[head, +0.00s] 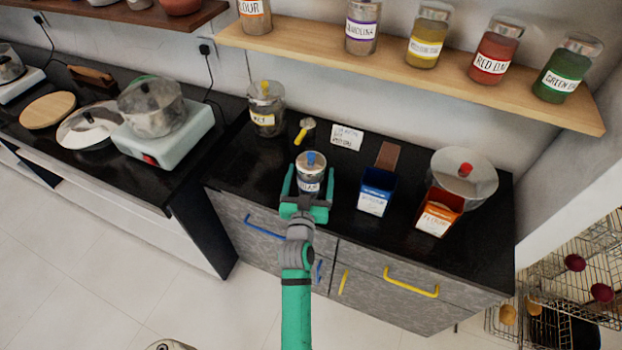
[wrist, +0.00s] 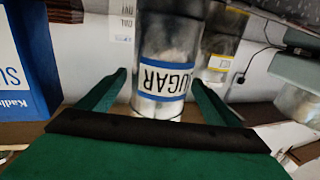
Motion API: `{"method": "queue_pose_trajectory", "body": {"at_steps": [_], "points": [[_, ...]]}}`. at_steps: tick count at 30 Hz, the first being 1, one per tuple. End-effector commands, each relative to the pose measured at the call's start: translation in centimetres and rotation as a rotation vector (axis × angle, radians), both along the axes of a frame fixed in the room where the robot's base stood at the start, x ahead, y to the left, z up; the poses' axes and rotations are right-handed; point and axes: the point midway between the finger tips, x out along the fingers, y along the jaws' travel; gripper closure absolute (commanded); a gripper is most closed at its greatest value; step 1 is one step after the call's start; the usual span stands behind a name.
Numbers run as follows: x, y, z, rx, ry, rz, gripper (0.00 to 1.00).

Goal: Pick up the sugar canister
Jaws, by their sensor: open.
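The sugar canister (head: 310,178) is a small clear jar with a metal lid, a blue knob and a blue-edged label. It stands near the front edge of the black counter. In the wrist view the canister (wrist: 165,68) appears upside down, with its SUGAR label facing me. My gripper (head: 306,190) is open, with one green finger on each side of the canister. In the wrist view the gripper (wrist: 158,95) has the canister between its fingers, with a gap visible at the right finger.
A blue box (head: 376,191) and an orange box (head: 439,210) stand to the right. A yellow-labelled jar (head: 267,110) and a yellow-handled item (head: 304,131) are behind. A steel bowl (head: 464,175) is at the far right. A shelf (head: 400,70) with jars hangs above.

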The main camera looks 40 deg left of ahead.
Motion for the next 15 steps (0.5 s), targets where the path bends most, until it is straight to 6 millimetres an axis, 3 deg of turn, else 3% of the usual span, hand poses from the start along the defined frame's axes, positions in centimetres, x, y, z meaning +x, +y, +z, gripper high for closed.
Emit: {"method": "queue_pose_trajectory", "body": {"at_steps": [11, 15], "points": [[0.97, 0.53, -0.02, 0.0, 0.0, 0.0, 0.16], [0.97, 0.52, -0.01, 0.0, 0.0, 0.0, 0.47]]}}
